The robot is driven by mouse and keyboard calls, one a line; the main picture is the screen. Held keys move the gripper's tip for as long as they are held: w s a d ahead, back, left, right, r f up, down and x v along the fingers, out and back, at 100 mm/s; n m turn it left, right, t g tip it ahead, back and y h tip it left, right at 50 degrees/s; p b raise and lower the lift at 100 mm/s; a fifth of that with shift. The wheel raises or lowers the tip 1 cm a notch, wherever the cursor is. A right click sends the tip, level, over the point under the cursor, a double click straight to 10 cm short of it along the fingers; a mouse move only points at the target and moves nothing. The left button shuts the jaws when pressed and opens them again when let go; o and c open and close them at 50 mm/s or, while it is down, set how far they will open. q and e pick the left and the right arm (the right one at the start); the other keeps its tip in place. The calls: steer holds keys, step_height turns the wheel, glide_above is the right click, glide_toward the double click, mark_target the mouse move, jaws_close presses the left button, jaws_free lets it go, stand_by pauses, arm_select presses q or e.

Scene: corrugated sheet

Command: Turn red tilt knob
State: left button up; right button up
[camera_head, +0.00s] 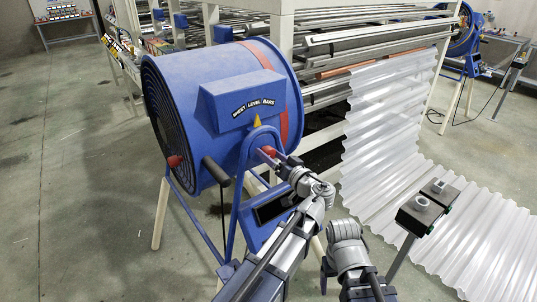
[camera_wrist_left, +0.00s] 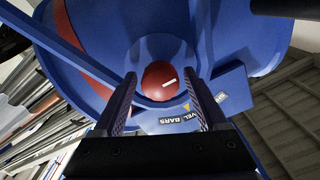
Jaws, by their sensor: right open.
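A blue drum-shaped machine (camera_head: 222,105) stands at the centre left, with a sign reading "SHEET LEVEL BARS". A red knob (camera_head: 266,152) sits on the bracket below the sign. My left gripper (camera_head: 274,157) points at this knob from the right, very close to it. A second red knob (camera_head: 174,161) is on the drum's left side. My right gripper (camera_head: 326,271) is low, apart from the machine, and partly hidden.
A black handle (camera_head: 215,171) juts from the drum just left of the bracket. Clear corrugated sheet (camera_head: 385,125) runs down to the floor on the right. A post with dark control boxes (camera_head: 420,212) stands at the lower right. The left floor is free.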

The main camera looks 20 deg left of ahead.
arm_select(q)
jaws_close()
stand_by(0.4)
steer(key=m, duration=0.4)
steer(key=shift+m, duration=0.3)
steer(key=m, duration=0.4)
steer(key=shift+m, duration=0.3)
steer(key=m, duration=0.4)
steer(key=shift+m, duration=2.3)
